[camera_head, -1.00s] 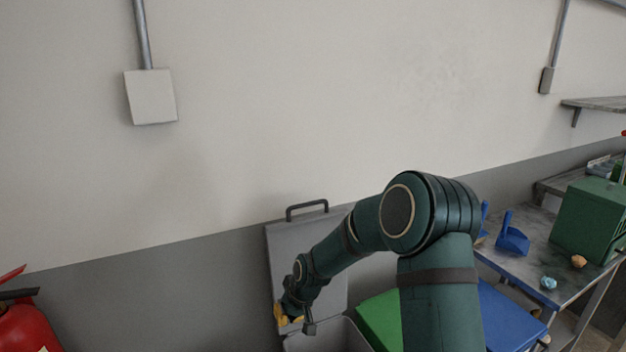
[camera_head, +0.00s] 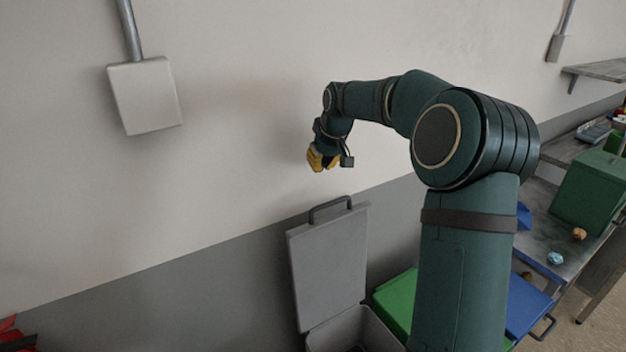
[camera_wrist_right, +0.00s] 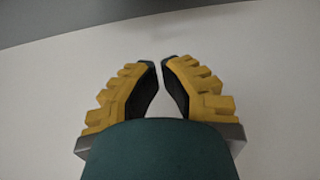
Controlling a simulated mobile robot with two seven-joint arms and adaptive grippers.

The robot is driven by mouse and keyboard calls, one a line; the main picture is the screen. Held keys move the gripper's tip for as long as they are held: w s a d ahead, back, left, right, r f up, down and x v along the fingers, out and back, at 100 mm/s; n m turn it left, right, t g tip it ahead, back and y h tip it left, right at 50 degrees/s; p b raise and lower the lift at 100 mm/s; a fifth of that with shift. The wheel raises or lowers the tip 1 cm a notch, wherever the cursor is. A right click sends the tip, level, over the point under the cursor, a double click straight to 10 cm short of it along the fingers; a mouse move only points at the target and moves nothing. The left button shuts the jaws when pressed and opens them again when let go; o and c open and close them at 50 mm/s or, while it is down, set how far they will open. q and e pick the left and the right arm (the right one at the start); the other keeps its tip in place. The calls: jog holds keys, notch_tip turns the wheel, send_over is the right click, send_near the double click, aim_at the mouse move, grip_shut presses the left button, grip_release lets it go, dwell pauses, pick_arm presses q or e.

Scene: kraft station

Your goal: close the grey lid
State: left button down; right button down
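The grey lid (camera_head: 329,265) stands upright and open behind its grey bin (camera_head: 352,332), with a dark handle (camera_head: 329,208) along its top edge. My right gripper (camera_head: 321,163) is in the air above the handle, apart from the lid. Its yellow and black fingers also show in the right wrist view (camera_wrist_right: 160,66). The fingertips lie close together with a narrow gap and nothing between them; how far they are closed is unclear. The bin's front and right side are partly out of frame or hidden by my right arm. My left gripper is out of view.
A green lid (camera_head: 396,300) and a blue lid (camera_head: 528,303) lie to the right, partly behind my arm. A green box (camera_head: 589,190) stands on the workbench at the right. The wall (camera_head: 240,120) is close behind the lid. A red object (camera_head: 14,335) shows lower left.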

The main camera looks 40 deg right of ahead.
jog(key=x, duration=0.9)
jog(key=shift+s+f, duration=0.15)
jog(key=shift+f, duration=0.15)
jog(key=s, duration=0.4)
jog(key=shift+a+f, duration=0.1)
jog(key=shift+a, duration=0.15)
